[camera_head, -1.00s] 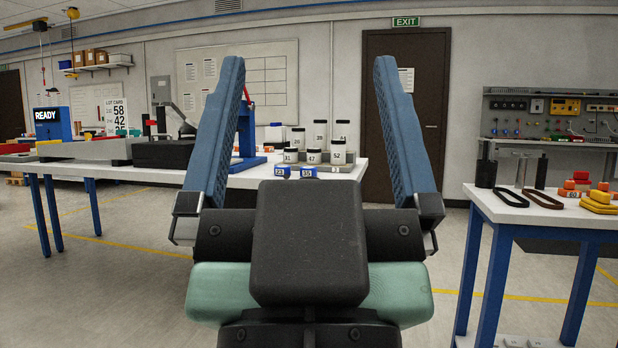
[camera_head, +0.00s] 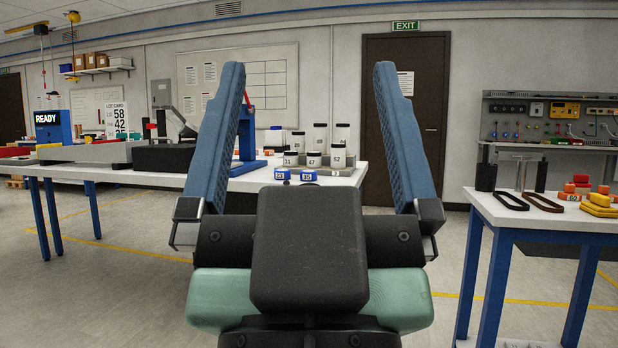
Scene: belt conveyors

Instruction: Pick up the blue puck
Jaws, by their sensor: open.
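Two small blue pucks with white number labels sit near the front edge of the white table beyond my gripper. The left blue puck (camera_head: 282,174) and the right blue puck (camera_head: 308,175) stand side by side; their numbers are too small to read surely. My gripper (camera_head: 309,85) is open and empty, with its two blue fingers upright and wide apart. The pucks show between the fingers, farther off and apart from them. My gripper's dark body hides part of the table's front side.
Behind the pucks, several black-lidded jars (camera_head: 314,158) stand in a tray. A blue press (camera_head: 246,140) and a conveyor (camera_head: 100,151) are to the left. Floor between the tables is clear.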

